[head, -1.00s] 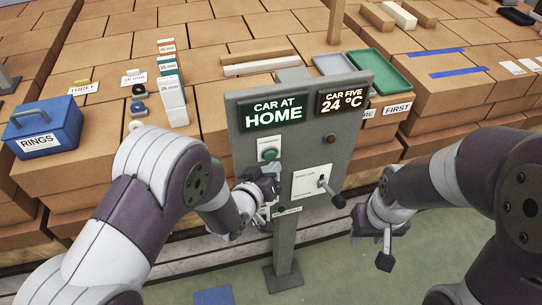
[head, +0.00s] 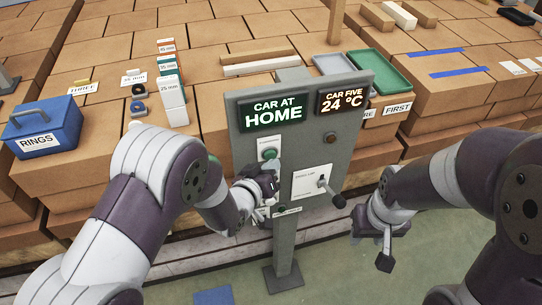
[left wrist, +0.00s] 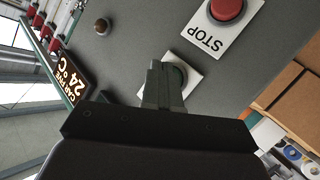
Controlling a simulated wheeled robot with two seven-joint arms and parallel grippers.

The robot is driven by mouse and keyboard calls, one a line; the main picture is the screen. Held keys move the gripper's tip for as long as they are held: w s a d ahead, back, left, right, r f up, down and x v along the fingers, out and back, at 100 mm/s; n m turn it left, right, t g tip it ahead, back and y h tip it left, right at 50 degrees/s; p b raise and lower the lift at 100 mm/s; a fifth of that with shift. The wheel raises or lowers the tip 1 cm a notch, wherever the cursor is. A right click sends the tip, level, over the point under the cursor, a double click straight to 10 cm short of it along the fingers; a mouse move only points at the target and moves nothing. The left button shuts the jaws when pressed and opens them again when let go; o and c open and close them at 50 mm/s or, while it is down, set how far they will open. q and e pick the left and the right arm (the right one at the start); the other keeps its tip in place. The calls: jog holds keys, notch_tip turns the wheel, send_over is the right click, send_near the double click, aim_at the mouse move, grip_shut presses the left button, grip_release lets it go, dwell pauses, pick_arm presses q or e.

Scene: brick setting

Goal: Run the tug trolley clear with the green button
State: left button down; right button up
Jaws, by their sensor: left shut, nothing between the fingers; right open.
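The grey control panel (head: 243,155) stands on a post in front of me. Its signs read CAR AT HOME (head: 274,113) and CAR FIVE 24 °C. The green button (head: 270,154) sits on a white plate on the panel's left side. My left gripper (head: 274,170) is shut and empty just below it, close to the panel face. In the left wrist view the shut fingers (left wrist: 164,85) cover part of a round button on a white plate (left wrist: 190,78); contact cannot be told. My right gripper (head: 372,248) is open and empty, right of the post. I cannot make out the trolley.
A red STOP button (left wrist: 227,8) is near the left fingers in the wrist view. A lever (head: 331,193) sticks out of the panel on the right. Behind are brick stacks (head: 120,50), a blue RINGS box (head: 42,128) and a green tray (head: 378,70).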

pick_arm(q)
jog(key=shift+w+a, duration=0.15)
jog(key=shift+w, duration=0.3)
dwell(0.4)
dwell(0.3)
jog(key=shift+s+d, duration=0.3)
jog(key=shift+s, duration=0.55)
